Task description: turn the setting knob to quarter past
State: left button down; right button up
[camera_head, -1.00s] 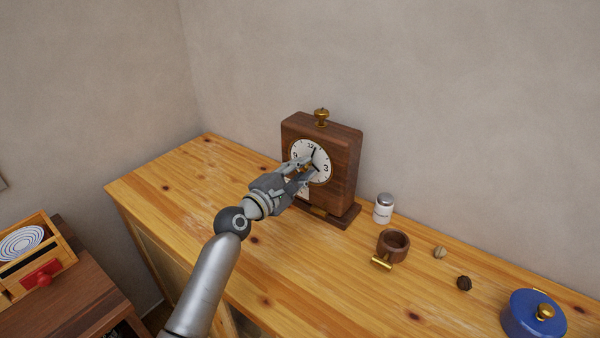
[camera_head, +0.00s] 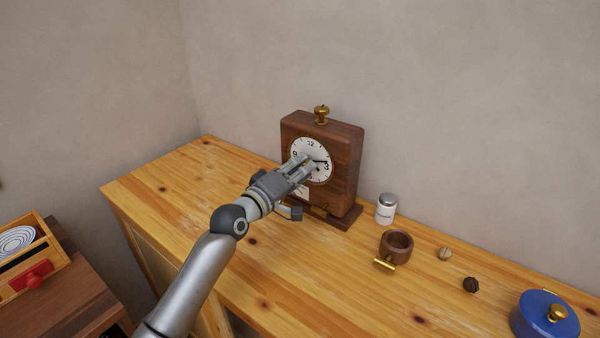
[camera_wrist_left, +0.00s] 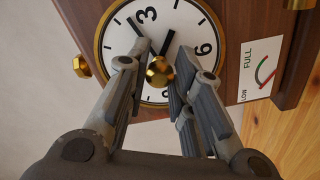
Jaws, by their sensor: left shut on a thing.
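A wooden clock (camera_head: 343,170) with a round white face (camera_head: 317,175) stands against the wall. My left gripper (camera_head: 308,163) reaches to the middle of the face. In the left wrist view its fingers lie on either side of the brass setting knob (camera_wrist_left: 160,72) and are shut on it. The knob is hidden by the fingers in the head view. In the wrist view the face appears turned, with the 3 at the top. One black hand (camera_wrist_left: 138,38) points a little to the 12 side of the 3; another (camera_wrist_left: 168,42) points between 3 and 6. My right gripper is not in view.
A brass knob (camera_head: 322,113) tops the clock. To its right on the wooden cabinet (camera_head: 290,270) stand a white shaker (camera_head: 386,210), a wooden cup (camera_head: 397,248), two small nuts or balls and a blue lidded pot (camera_head: 545,315).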

pick_arm(q)
jog(key=shift+f+m+b, duration=0.15)
jog(key=shift+m+b, duration=0.2)
jog(key=shift+m, duration=1.25)
jog(key=c, duration=1.3)
grip_release()
jog(key=shift+o, duration=0.2)
jog(key=v, duration=1.2)
